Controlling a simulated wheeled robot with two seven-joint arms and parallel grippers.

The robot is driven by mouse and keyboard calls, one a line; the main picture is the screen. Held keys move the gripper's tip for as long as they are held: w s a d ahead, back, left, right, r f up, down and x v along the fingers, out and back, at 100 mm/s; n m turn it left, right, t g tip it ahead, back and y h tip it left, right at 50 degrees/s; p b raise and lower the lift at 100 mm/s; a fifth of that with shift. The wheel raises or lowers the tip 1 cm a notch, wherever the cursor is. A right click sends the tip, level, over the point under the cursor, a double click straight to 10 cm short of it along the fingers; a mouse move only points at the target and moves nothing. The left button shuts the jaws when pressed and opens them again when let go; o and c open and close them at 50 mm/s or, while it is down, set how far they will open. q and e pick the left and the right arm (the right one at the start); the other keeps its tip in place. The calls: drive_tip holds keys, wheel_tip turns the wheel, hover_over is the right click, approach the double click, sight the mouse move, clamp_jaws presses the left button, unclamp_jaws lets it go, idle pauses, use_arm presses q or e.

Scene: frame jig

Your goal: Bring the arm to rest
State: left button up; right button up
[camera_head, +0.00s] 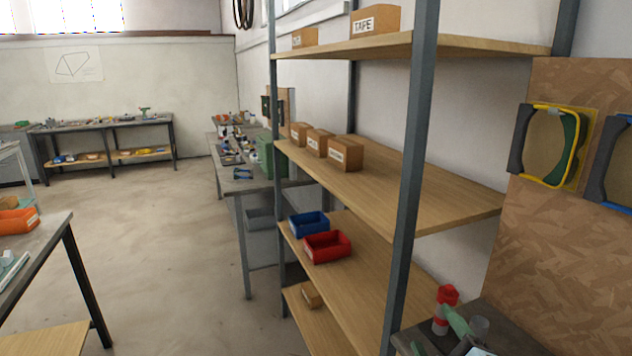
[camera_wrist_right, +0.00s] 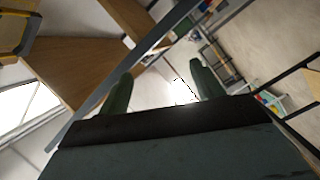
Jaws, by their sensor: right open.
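My right gripper (camera_wrist_right: 162,70) shows in the right wrist view, with its two dark green fingers standing well apart. It is open, and I see nothing held between the fingers. Beyond them the tilted view holds wooden boards, a grey post and the floor. I cannot make out my right gripper with certainty in the head view. My left gripper and arm are not in view.
A shelf rack (camera_head: 450,190) with a grey post (camera_head: 412,160) stands close by. It carries cardboard boxes (camera_head: 345,153), a blue bin (camera_head: 308,225) and a red bin (camera_head: 328,246). A bench with a red bottle (camera_head: 446,296) is at lower right. Open floor (camera_head: 180,260) lies left.

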drive_tip(key=s+d+f+m+g, duration=0.2)
drive_tip(key=s+f+m+g, duration=0.3)
drive_tip(key=s+f+g, duration=0.5)
drive_tip(key=s+d+f+m+g, duration=0.1)
drive_tip(key=s+f+m+g, duration=0.4)
drive_tip(key=s+f, duration=0.8)
drive_tip(key=f, duration=1)
drive_tip(key=s+f, duration=0.3)
drive_tip(key=f, duration=0.9)
drive_tip(key=s+d+f+g+h+b, duration=0.1)
drive_tip(key=s+d+f, duration=0.2)
drive_tip(key=s+f, duration=1.1)
drive_tip(key=shift+s+f, duration=0.35)
drive_tip(key=shift+s, duration=0.4)
